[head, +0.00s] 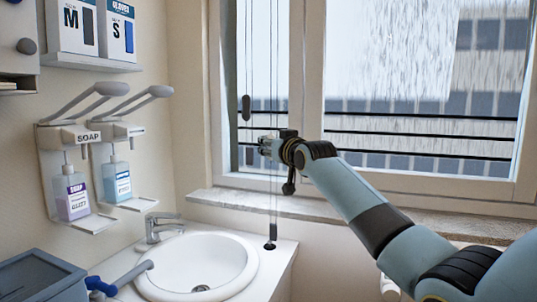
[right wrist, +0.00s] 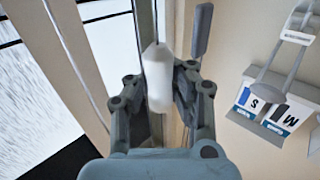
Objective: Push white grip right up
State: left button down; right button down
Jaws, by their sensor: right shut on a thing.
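The white grip (right wrist: 159,80) shows in the right wrist view between the fingers of my right gripper (right wrist: 160,98). It is a smooth, pale, elongated piece in line with a vertical cord. In the head view my right gripper (head: 270,147) is at the hanging cords in front of the window, and its fingers largely hide the white grip there. The gripper is shut on the white grip. A dark grey grip (head: 246,107) hangs higher and to the left; it also shows in the right wrist view (right wrist: 202,30). My left gripper is not in view.
A window frame (head: 314,80) and stone sill (head: 350,213) lie close behind the gripper. A white sink (head: 228,262) with a tap (head: 155,228) is below. Wall dispensers (head: 72,150) and glove boxes (head: 80,30) are at left.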

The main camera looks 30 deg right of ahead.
jog(key=shift+r+p, duration=0.95)
jog(key=shift+r, duration=1)
jog(key=c, duration=1.7)
grip_release()
jog(key=shift+s, duration=0.15)
jog(key=o, duration=0.4)
jog(key=shift+s+r, duration=0.3)
jog(key=shift+s, duration=0.25)
jog(key=shift+o, duration=1)
jog(key=shift+w+f, duration=0.2)
jog(key=shift+w, duration=0.15)
jog(key=s, duration=1.2)
jog(key=shift+a, duration=0.3)
